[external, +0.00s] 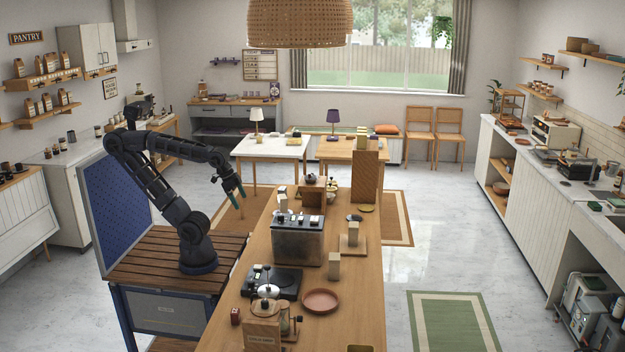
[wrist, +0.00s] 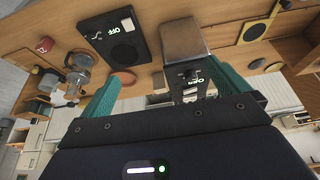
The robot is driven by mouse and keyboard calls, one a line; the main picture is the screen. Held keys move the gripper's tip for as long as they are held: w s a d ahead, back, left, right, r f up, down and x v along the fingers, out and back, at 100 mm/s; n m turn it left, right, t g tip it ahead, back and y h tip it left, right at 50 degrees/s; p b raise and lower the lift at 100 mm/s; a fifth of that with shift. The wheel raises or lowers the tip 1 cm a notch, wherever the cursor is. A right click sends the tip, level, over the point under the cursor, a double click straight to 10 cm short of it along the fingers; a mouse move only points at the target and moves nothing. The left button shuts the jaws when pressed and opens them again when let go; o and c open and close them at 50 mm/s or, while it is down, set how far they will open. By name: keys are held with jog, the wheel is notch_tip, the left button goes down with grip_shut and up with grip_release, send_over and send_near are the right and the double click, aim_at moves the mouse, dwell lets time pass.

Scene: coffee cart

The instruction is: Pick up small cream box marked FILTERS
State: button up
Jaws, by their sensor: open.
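Small cream boxes stand on the long wooden counter in the external view. A third cream box (external: 282,198) is farther back. Their lettering is too small to read, so I cannot tell which is marked FILTERS.
A metal-sided machine (external: 298,241) stands mid-counter, with a black scale-like plate (external: 272,281) before it. A tall wooden board (external: 365,178) rises at the far end.

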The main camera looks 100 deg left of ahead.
jog(key=c, duration=0.3)
